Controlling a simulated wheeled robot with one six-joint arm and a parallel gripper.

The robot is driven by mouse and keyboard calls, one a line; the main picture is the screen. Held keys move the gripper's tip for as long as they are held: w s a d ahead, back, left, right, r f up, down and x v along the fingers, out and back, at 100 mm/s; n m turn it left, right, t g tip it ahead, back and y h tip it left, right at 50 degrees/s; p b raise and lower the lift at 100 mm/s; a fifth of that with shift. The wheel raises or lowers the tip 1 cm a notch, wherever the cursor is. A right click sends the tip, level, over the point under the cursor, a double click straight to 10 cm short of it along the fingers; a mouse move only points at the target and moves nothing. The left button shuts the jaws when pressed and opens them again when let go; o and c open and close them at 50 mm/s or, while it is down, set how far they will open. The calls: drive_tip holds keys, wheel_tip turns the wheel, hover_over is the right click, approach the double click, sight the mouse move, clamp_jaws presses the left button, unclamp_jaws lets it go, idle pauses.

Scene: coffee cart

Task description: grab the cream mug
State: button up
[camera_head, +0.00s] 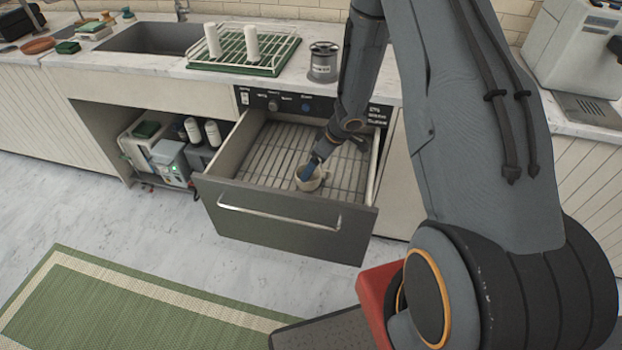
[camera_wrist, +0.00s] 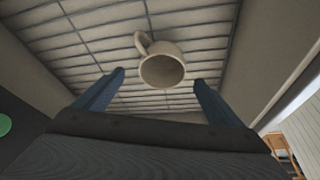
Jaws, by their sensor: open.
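The cream mug (camera_head: 308,181) stands on the slatted floor of an open drawer (camera_head: 256,160) in the head view. My gripper (camera_head: 311,168) reaches down into the drawer right at the mug and partly covers it. In the wrist view the mug (camera_wrist: 162,66) lies ahead, between the lines of the two blue fingers, with its handle at the upper left. My gripper (camera_wrist: 158,88) is open, with one finger on each side of the mug. I see a gap between each finger and the mug in that view.
The drawer front (camera_head: 290,216) and its side walls surround my gripper. A green rug (camera_head: 110,305) lies on the floor at lower left.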

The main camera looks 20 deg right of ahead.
drive_tip(key=p, duration=0.1)
hover_over(314, 179)
drive_tip(key=s+a, duration=0.2)
drive_tip(key=s, duration=0.1)
drive_tip(key=f, duration=0.5)
drive_tip(key=shift+w+d, duration=0.1)
drive_tip(key=shift+w, duration=0.1)
drive_tip(key=shift+w+f+p, duration=0.25)
drive_tip(key=shift+f+p, duration=0.05)
drive_tip(key=shift+f, duration=0.35)
drive_tip(key=c, duration=1.4)
